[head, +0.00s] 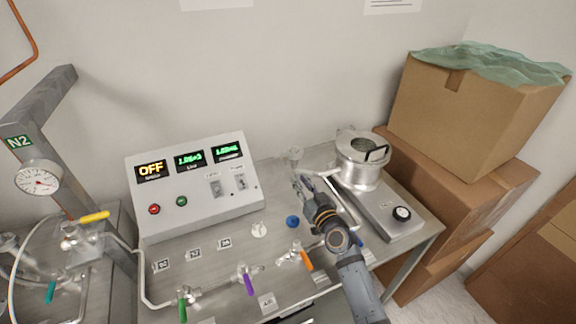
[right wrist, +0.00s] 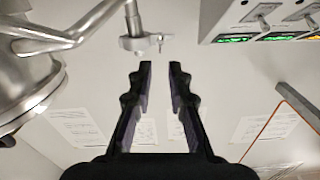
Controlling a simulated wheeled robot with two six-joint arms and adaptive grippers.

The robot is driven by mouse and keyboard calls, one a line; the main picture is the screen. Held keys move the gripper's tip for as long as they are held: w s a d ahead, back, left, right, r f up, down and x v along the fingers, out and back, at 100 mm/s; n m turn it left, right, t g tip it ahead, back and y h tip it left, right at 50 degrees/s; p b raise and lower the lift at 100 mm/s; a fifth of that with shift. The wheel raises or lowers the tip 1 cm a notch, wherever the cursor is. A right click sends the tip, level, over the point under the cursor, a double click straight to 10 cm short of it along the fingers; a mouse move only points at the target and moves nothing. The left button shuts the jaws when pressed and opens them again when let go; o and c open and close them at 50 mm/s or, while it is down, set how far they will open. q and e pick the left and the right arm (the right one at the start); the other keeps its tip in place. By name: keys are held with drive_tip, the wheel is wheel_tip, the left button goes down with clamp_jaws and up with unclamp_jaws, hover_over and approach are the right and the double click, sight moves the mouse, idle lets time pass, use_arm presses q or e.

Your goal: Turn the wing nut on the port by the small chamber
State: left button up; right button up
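The small chamber (head: 360,172) is a round metal vessel with a lid and black handle at the back right of the bench. A port with a metal clamp (right wrist: 134,43) sits on a thin pipe beside it, and a small wing nut (right wrist: 160,40) projects from the clamp's right side in the right wrist view. In the head view a small pale fitting (head: 294,155) stands left of the chamber. My right gripper (right wrist: 160,68) is open and empty, its fingertips just short of the wing nut and apart from it. My left gripper is not in view.
A control box (head: 195,185) with displays stands at the left of the bench. Valves with purple (head: 248,283), green and orange handles line the front. A blue knob (head: 292,221) stands left of my right arm. Cardboard boxes (head: 475,110) are stacked at right.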

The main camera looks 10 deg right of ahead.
sight(286, 160)
drive_tip(key=w+a, duration=0.1)
drive_tip(key=w, duration=0.7)
drive_tip(key=shift+w+a, duration=0.35)
drive_tip(key=shift+w, duration=0.05)
drive_tip(key=shift+r, duration=0.1)
drive_tip(key=shift+c, duration=0.4)
clamp_jaws()
